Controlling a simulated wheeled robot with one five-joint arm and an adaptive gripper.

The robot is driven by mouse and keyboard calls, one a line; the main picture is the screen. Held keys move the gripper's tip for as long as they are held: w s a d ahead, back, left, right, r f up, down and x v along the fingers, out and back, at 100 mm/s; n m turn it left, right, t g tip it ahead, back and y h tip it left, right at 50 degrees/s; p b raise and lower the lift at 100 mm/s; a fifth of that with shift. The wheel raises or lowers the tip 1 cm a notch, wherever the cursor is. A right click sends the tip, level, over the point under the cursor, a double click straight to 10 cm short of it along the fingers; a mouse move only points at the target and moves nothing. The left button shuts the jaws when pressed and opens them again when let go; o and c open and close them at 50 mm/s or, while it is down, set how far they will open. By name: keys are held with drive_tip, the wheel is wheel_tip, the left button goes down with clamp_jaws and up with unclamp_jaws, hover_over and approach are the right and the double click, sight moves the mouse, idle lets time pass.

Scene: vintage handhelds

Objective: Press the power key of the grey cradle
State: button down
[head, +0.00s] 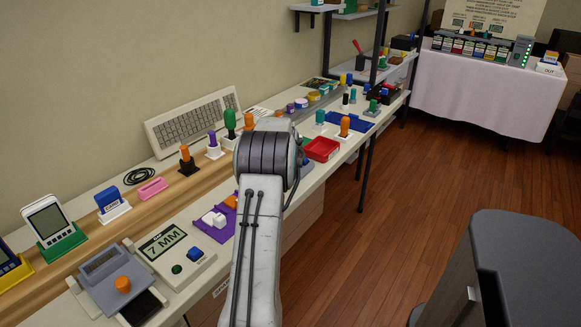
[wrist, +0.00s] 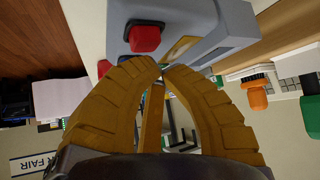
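In the wrist view a grey housing (wrist: 202,18), which looks like the grey cradle, fills the upper middle. A red key (wrist: 145,38) stands out from a dark recess on its face. A smaller red piece (wrist: 103,67) shows lower left of it, partly hidden by a finger. In the head view my arm hides the gripper, and I cannot pick out this housing for sure.
The long bench (head: 60,271) is crowded with a keyboard (head: 190,121), a display box (head: 173,252), a red tray (head: 321,149) and several coloured-handled stamps. A grey device with an orange knob (head: 122,284) stands front left.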

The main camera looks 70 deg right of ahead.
drive_tip(key=shift+r+p, duration=1.35)
drive_tip(key=shift+r, duration=1.1)
drive_tip(key=shift+w, duration=0.1)
